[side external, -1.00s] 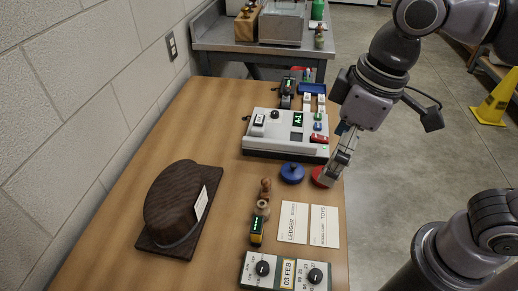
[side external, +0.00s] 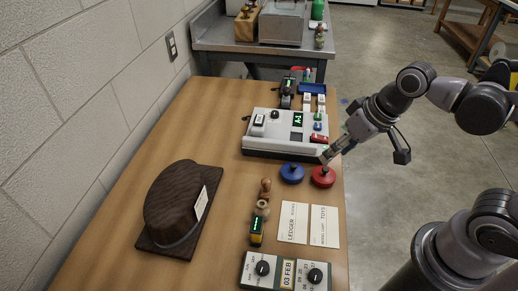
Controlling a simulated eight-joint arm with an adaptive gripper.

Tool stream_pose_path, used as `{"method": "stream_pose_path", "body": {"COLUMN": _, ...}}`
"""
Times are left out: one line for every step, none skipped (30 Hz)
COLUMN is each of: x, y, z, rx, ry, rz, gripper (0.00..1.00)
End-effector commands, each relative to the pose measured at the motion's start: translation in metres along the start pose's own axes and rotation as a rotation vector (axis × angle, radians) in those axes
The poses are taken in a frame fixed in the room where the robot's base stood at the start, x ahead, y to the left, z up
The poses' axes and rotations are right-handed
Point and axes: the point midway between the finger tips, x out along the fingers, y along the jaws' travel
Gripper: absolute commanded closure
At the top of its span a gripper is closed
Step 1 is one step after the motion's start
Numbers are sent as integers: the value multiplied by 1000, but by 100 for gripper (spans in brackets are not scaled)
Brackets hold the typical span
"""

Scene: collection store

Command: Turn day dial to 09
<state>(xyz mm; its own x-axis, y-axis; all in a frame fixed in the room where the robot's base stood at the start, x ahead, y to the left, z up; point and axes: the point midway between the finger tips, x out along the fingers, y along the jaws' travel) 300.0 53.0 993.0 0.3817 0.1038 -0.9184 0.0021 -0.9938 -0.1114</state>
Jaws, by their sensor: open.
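Two black dials sit on a pale panel at the table's front edge in the side external view. The right dial (side external: 315,276) has numbers printed around it. The left dial (side external: 262,268) has small markings that I cannot read. Between them a date label (side external: 287,273) reads "03 FEB". My gripper (side external: 325,158) is open, just above and behind the red round pad (side external: 323,177), well away from both dials. Nothing shows between its fingers.
A blue round pad (side external: 292,173) is left of the red one. Behind stands a grey device (side external: 285,135) reading "A-1". Two cards (side external: 308,224), a stamp-like tool (side external: 257,223) and a brown hat-shaped object (side external: 178,208) lie on the table. Bare wood lies between hat and tools.

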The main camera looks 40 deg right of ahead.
Motion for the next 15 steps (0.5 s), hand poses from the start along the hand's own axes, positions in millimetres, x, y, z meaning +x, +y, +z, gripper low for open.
{"method": "stream_pose_path", "body": {"x": 5, "y": -14, "z": 2, "rx": 1, "ry": -56, "rz": -16, "gripper": 50}}
{"method": "stream_pose_path", "body": {"x": 8, "y": -22, "z": 5, "rx": 6, "ry": -92, "rz": -24, "gripper": 50}}
{"method": "stream_pose_path", "body": {"x": 12, "y": -32, "z": 10, "rx": 11, "ry": -140, "rz": -32, "gripper": 50}}
{"method": "stream_pose_path", "body": {"x": 14, "y": -40, "z": 13, "rx": 14, "ry": -175, "rz": -36, "gripper": 50}}
{"method": "stream_pose_path", "body": {"x": 17, "y": -47, "z": 17, "rx": 19, "ry": -211, "rz": -38, "gripper": 50}}
{"method": "stream_pose_path", "body": {"x": 20, "y": -56, "z": 22, "rx": 22, "ry": -258, "rz": -41, "gripper": 50}}
{"method": "stream_pose_path", "body": {"x": 22, "y": -64, "z": 26, "rx": 24, "ry": -294, "rz": -41, "gripper": 50}}
{"method": "stream_pose_path", "body": {"x": 25, "y": -71, "z": 31, "rx": 25, "ry": -329, "rz": -39, "gripper": 50}}
{"method": "stream_pose_path", "body": {"x": 28, "y": -80, "z": 37, "rx": 27, "ry": -377, "rz": -35, "gripper": 50}}
{"method": "stream_pose_path", "body": {"x": 30, "y": -87, "z": 42, "rx": 27, "ry": -413, "rz": -31, "gripper": 50}}
{"method": "stream_pose_path", "body": {"x": 32, "y": -93, "z": 47, "rx": 27, "ry": -448, "rz": -25, "gripper": 50}}
{"method": "stream_pose_path", "body": {"x": 34, "y": -101, "z": 54, "rx": 26, "ry": -493, "rz": -14, "gripper": 50}}
{"method": "stream_pose_path", "body": {"x": 36, "y": -108, "z": 60, "rx": 25, "ry": -527, "rz": -6, "gripper": 50}}
{"method": "stream_pose_path", "body": {"x": 38, "y": -113, "z": 65, "rx": 23, "ry": -559, "rz": 4, "gripper": 50}}
{"method": "stream_pose_path", "body": {"x": 40, "y": -120, "z": 72, "rx": 21, "ry": -599, "rz": 18, "gripper": 50}}
